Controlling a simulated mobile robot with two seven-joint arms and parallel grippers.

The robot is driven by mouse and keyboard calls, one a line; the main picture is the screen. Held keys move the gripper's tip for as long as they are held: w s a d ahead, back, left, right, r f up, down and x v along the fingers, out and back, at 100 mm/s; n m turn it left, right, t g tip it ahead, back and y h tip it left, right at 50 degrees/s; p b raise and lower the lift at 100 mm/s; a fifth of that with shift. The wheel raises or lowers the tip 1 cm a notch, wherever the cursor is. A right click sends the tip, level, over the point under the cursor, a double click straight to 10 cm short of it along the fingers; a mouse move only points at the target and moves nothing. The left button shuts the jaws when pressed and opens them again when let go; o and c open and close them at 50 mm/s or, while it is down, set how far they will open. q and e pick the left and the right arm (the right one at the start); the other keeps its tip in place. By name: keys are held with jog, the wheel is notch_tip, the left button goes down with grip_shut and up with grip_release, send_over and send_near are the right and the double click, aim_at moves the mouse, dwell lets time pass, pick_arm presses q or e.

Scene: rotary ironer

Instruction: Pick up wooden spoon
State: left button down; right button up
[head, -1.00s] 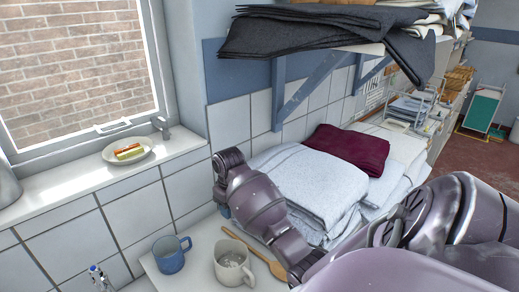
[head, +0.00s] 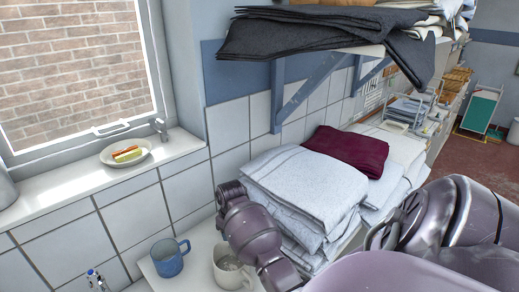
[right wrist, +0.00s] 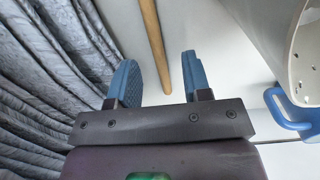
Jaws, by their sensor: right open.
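The wooden spoon's handle (right wrist: 151,40) shows in the right wrist view as a light brown rod on a white surface. It runs from the top edge down toward the gap between my right gripper's fingers. My right gripper (right wrist: 159,62) is open, with a blue-padded finger on each side of the handle's line and a visible gap to each. I cannot tell the height between fingers and spoon. In the head view my right arm covers the spoon, and that gripper's fingers are hidden. My left gripper is not in view.
A white mug (head: 228,275) and a blue mug (head: 168,262) stand left of my arm. Folded pale towels (head: 305,185) with a dark red cloth (head: 346,148) lie beyond it. A shelf of dark cloths (head: 320,35) overhangs. A plate (head: 126,154) rests on the windowsill.

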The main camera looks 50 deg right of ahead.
jog(key=shift+f, duration=0.65)
jog(key=shift+c, duration=0.4)
grip_shut()
jog(key=shift+w+r, duration=0.1)
